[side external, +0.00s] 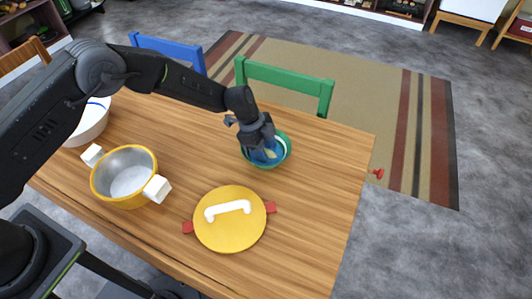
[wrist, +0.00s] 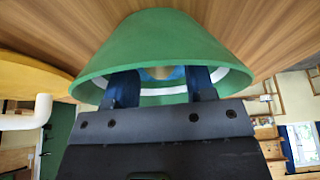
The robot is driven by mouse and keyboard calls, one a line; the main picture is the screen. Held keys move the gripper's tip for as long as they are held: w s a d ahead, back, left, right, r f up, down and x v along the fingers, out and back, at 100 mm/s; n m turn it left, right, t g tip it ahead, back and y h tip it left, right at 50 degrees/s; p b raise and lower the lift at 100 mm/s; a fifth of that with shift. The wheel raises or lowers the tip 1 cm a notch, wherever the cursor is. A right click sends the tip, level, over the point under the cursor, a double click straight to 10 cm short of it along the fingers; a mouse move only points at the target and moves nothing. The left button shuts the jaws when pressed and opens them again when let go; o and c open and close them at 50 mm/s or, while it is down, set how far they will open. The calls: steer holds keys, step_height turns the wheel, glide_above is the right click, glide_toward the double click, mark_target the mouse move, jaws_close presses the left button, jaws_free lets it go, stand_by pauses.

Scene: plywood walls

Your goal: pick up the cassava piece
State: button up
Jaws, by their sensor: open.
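A green bowl (side external: 284,160) with a pale and blue inside stands on the wooden table; it also fills the upper wrist view (wrist: 165,38). My gripper (side external: 264,153) reaches down into the bowl, with its fingers inside the rim. In the wrist view my gripper (wrist: 160,80) has its two dark fingers wide apart. A small tan patch, perhaps the cassava piece (wrist: 161,73), shows between the fingers inside the bowl. Most of it is hidden, and I cannot tell whether the fingers touch it. In the side view it is hidden by the gripper and bowl.
A yellow lid (side external: 225,236) with a white handle and red tabs lies in front of the bowl. A yellow pot (side external: 118,196) with white handles and a white bowl (side external: 88,125) stand to the left. A green chair (side external: 290,82) is behind. The table's right side is clear.

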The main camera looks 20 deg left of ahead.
steer(key=shift+d+f, duration=0.15)
steer(key=shift+f, duration=0.2)
steer(key=shift+c, duration=0.2)
steer(key=c, duration=0.7)
stand_by(0.8)
